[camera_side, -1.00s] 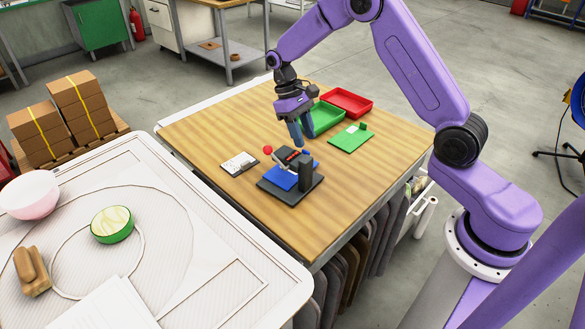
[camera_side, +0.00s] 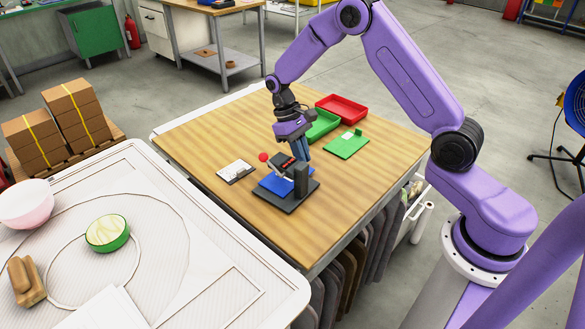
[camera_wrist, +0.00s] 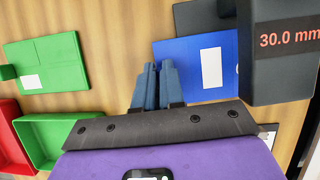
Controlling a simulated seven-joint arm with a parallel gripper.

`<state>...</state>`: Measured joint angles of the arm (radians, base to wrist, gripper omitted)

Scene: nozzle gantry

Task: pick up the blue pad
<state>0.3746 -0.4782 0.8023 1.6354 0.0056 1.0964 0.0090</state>
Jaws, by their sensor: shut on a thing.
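The blue pad (camera_side: 272,185) lies flat on the dark base of the nozzle gantry (camera_side: 287,198), beside its upright column and under its head. In the wrist view, the pad (camera_wrist: 188,62) shows a white label. My gripper (camera_side: 303,156) is lowered at the far side of the gantry. In the wrist view, my gripper's fingers (camera_wrist: 153,68) are close together at the pad's left edge, shut on it. The fingers hide the gripped part. I cannot tell whether the pad is clear of the base.
The gantry head (camera_wrist: 285,45) reads "30.0 mm" close to the pad. A red ball (camera_side: 263,157) and a white-topped plate (camera_side: 236,171) are left of the gantry. A green pad (camera_side: 346,144), green tray (camera_side: 322,126) and red tray (camera_side: 344,107) lie behind. The front wooden tabletop is clear.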

